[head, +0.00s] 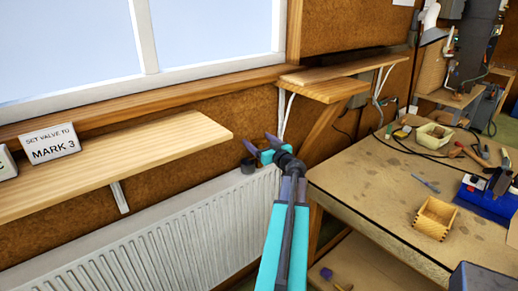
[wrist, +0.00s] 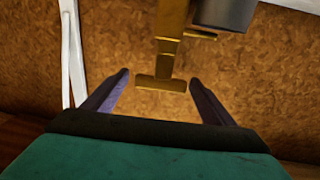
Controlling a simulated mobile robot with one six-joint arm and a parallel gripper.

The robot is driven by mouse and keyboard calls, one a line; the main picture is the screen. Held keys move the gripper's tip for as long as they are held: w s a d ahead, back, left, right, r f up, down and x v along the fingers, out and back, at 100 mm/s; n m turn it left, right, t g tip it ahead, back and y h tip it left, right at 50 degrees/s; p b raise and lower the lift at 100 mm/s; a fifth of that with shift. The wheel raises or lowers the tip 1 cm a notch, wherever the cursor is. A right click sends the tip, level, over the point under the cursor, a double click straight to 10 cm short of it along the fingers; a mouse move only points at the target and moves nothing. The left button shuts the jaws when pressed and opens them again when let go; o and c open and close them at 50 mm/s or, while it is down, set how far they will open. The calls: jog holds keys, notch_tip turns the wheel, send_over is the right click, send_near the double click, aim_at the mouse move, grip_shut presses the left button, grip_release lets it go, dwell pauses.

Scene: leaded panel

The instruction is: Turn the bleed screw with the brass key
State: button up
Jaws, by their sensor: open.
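The brass key (wrist: 169,45) shows in the wrist view as a long shank ending in a short crossbar. The crossbar lies between the tips of my open gripper (wrist: 160,78), with a gap on each side. A grey cylinder (wrist: 224,14) stands beside the key at the top of the wrist view. I cannot make out the bleed screw, and the key's upper end is cut off.
A wooden shelf (head: 120,160) with a "set valve to mark 3" sign (head: 50,144) is left of my gripper. Another shelf (head: 325,84) is at upper right. The workbench (head: 365,190) at right holds a small wooden box (head: 434,218) and tools.

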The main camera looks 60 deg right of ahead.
jog(key=shift+c, duration=0.4)
jog(key=c, duration=1.2)
jog(key=shift+r, duration=0.15)
jog(key=shift+r, duration=1.2)
jog(key=s+a+b, duration=0.1)
jog(key=s+a, duration=0.1)
jog(key=s+a+r+b, duration=0.1)
jog(key=s+a, duration=0.1)
jog(key=a, duration=0.1)
jog(key=s+a+b, duration=0.1)
jog(key=s+a, duration=0.2)
jog(key=shift+a+r+b, duration=0.15)
jog(key=shift+r+b, duration=0.1)
jog(key=shift+b, duration=0.05)
jog(key=shift+b, duration=0.4)
jog(key=b, duration=0.3)
jog(key=shift+s+a, duration=0.2)
jog(key=s+a+b, duration=0.1)
jog(key=b, duration=0.7)
jog(key=shift+s+a+b, duration=0.1)
jog(key=shift+a+b, duration=0.2)
jog(key=shift+b, duration=0.05)
